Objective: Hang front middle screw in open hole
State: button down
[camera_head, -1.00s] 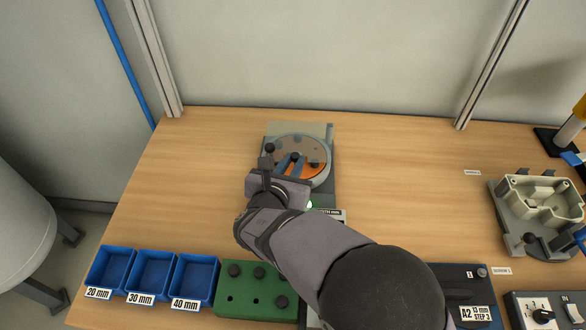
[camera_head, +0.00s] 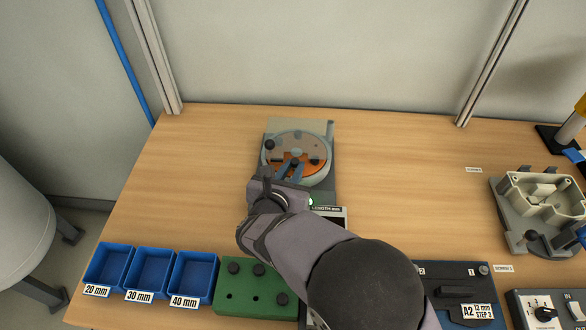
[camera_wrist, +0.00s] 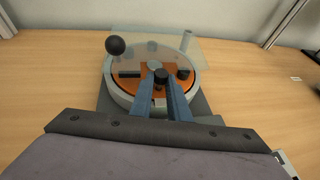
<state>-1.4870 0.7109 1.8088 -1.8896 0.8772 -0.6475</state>
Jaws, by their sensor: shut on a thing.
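My gripper (camera_head: 293,172) is over the front half of a round fixture (camera_head: 328,176) with an orange inside and a clear cover. In the wrist view its blue fingers (camera_wrist: 161,84) close on a small black screw head (camera_wrist: 162,75). The screw's shank and tip are hidden, so I cannot tell whether it sits in a hole. The green block (camera_head: 243,284) has two black screws at the back and one at front right. Its front left and front middle holes are empty.
The fixture carries a black ball knob (camera_wrist: 116,46) at left and a black knob (camera_wrist: 183,73) right of the screw. Blue bins (camera_head: 150,270) stand front left. A beige housing (camera_head: 545,198) is at right. The table left of the fixture is clear.

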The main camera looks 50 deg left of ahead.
jog(key=shift+d+f, duration=0.1)
jog(key=shift+f, duration=0.15)
jog(key=c, duration=2)
grip_release()
jog(key=shift+f, duration=0.1)
jog(key=shift+s, duration=0.1)
jog(key=shift+r+p, duration=0.75)
jog(key=shift+p, duration=0.25)
jog(key=p+v, duration=0.2)
jog(key=v, duration=0.9)
jog(key=shift+s+d+r+p, duration=0.15)
jog(key=shift+s+r+p, duration=0.1)
jog(key=shift+p, duration=0.05)
